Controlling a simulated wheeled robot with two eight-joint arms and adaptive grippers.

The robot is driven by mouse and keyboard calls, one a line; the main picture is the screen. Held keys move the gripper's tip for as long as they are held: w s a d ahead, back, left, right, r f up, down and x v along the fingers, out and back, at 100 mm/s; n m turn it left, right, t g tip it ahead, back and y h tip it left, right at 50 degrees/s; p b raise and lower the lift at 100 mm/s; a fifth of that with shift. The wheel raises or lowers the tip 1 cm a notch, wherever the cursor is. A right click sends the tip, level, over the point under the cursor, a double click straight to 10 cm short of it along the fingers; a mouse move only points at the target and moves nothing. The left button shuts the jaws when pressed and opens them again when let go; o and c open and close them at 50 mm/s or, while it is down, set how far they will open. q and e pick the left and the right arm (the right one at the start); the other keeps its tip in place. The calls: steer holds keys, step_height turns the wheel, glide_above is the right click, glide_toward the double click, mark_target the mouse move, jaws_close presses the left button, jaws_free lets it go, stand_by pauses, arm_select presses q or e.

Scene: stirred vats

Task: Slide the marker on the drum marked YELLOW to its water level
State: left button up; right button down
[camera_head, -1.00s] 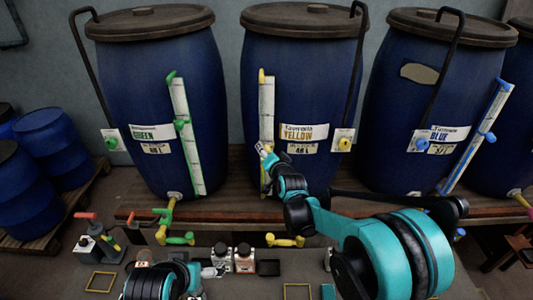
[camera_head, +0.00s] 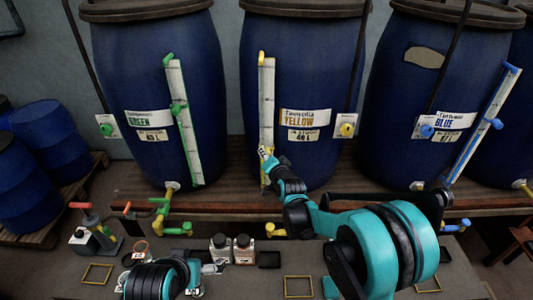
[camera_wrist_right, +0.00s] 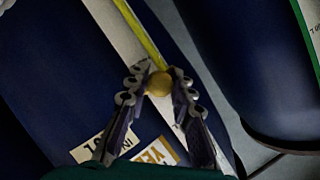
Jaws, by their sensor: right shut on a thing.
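The drum marked YELLOW (camera_head: 301,75) is the blue middle drum in the head view, with a YELLOW label (camera_head: 304,117) on its front. A white scale with a yellow-capped tube (camera_head: 267,98) runs down its left side. My right gripper (camera_head: 266,154) is at the lower part of this scale. In the right wrist view, its fingers (camera_wrist_right: 159,84) are shut on a round yellow marker (camera_wrist_right: 158,84) on the scale. The water level in the tube cannot be made out. My left gripper (camera_head: 205,268) is low in the head view, over the bench, away from the drums; its jaws are unclear.
The GREEN drum (camera_head: 155,75) stands to the left and the BLUE drum (camera_head: 425,100) to the right, each with its own scale. Small bottles (camera_head: 232,249), valves and yellow frames (camera_head: 298,286) lie on the bench in front.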

steer(key=shift+r, duration=0.1)
steer(key=c, duration=1.3)
jaws_free()
steer(key=v, duration=1.2)
steer(key=s+d+f+n+g+h, duration=0.1)
steer(key=s+d+n+g, duration=0.1)
steer(key=s+d, duration=0.3)
steer(key=s+d+f+n+g+h, duration=0.1)
steer(key=s+d, duration=0.4)
steer(key=s, duration=0.9)
steer(key=s+d+f+n+g+h, duration=0.2)
steer(key=s+d+f+n+g, duration=0.1)
steer(key=s, duration=0.6)
steer(key=shift+s+d+g, duration=0.25)
steer(key=shift+d+g, duration=0.35)
steer(key=shift+d, duration=0.45)
